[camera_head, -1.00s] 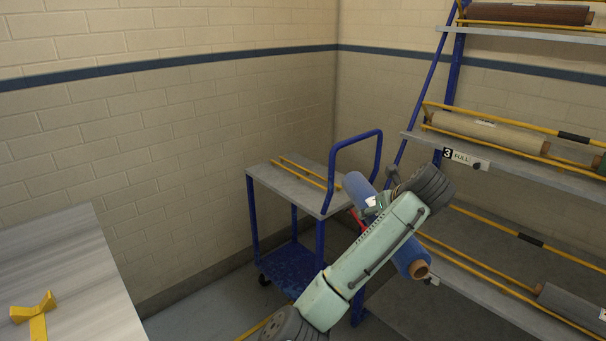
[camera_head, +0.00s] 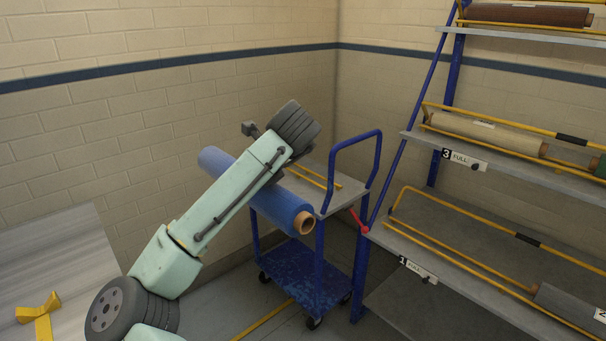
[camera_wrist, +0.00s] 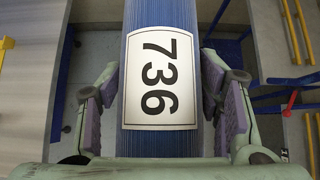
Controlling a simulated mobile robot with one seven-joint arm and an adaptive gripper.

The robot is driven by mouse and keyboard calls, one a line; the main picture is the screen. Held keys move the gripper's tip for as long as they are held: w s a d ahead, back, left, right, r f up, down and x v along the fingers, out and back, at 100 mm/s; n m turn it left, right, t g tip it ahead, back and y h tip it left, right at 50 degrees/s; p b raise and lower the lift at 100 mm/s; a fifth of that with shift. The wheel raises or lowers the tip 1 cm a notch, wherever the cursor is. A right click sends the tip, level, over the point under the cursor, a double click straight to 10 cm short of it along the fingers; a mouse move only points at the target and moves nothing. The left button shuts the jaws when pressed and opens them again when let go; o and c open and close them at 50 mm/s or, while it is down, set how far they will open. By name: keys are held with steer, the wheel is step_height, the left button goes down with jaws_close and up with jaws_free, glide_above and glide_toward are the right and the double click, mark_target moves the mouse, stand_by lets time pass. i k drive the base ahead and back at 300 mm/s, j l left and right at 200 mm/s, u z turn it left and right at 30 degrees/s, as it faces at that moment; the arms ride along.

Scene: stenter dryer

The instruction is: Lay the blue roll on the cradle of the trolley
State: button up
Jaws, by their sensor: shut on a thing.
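The blue roll (camera_head: 283,206) has a brown core end and runs diagonally in the head view, upper left to lower right. In the wrist view it shows a white label reading 736 (camera_wrist: 160,78). My gripper (camera_wrist: 163,100) is shut on it, one finger on each side. In the head view my arm hides the fingers and the roll's middle. The trolley (camera_head: 318,262) has a blue frame, and the yellow rails of its cradle (camera_head: 318,177) lie on its grey top. The roll overlaps the top's left part in the picture; I cannot tell its height above it.
A blue rack (camera_head: 400,140) with grey shelves and yellow bars stands right of the trolley, with other rolls on it. Its lower shelf (camera_head: 450,222) has a bare stretch. A grey table (camera_head: 60,250) with a yellow holder (camera_head: 38,318) is at left. A red piece (camera_head: 358,222) is by the trolley.

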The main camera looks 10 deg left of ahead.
mark_target(298, 170)
steer(key=i, duration=2)
